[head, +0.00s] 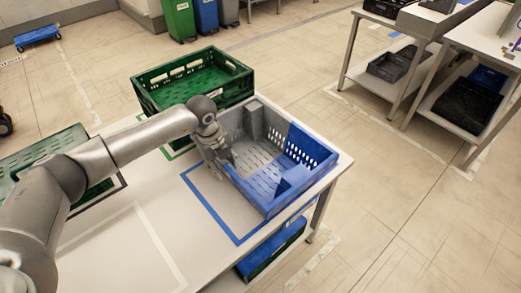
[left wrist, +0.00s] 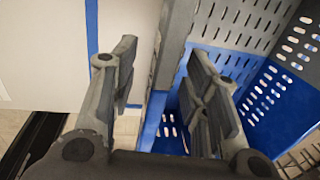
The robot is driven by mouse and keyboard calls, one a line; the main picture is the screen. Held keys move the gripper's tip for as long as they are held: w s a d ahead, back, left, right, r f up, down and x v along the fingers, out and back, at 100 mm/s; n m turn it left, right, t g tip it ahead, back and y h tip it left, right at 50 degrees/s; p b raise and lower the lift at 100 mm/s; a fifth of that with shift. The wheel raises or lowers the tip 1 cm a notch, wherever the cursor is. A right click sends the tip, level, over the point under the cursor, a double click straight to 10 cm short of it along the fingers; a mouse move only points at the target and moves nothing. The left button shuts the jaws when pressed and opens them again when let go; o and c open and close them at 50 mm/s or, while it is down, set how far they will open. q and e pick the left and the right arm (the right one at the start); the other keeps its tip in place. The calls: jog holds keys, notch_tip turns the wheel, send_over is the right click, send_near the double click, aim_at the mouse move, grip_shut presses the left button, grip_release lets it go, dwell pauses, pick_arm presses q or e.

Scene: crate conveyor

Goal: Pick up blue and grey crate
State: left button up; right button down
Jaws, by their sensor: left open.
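The blue and grey crate (head: 314,150) stands at the right end of the white table in the head view. It is open-topped and looks empty, with slotted walls and floor. My left gripper (head: 224,163) is at its left wall in the head view. In the left wrist view the two fingers of my left gripper (left wrist: 160,65) are spread apart. The crate's grey wall (left wrist: 176,40) runs between them, nearer the right finger. I cannot tell whether either finger touches the wall. Part of the crate's left side is hidden by the gripper. My right gripper is not in view.
A green crate (head: 146,98) stands close behind the blue and grey one. Another green crate (head: 80,140) is at the left, partly behind my left arm. Blue tape (head: 208,207) marks the white table (head: 185,225). A blue crate (head: 272,250) is below it. Open floor lies right.

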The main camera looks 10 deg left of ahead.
pick_arm(q)
jog(key=shift+d+f, duration=0.1)
jog(key=shift+f, duration=0.3)
jog(key=shift+c, duration=0.2)
grip_shut()
jog(key=shift+w+r, duration=0.1)
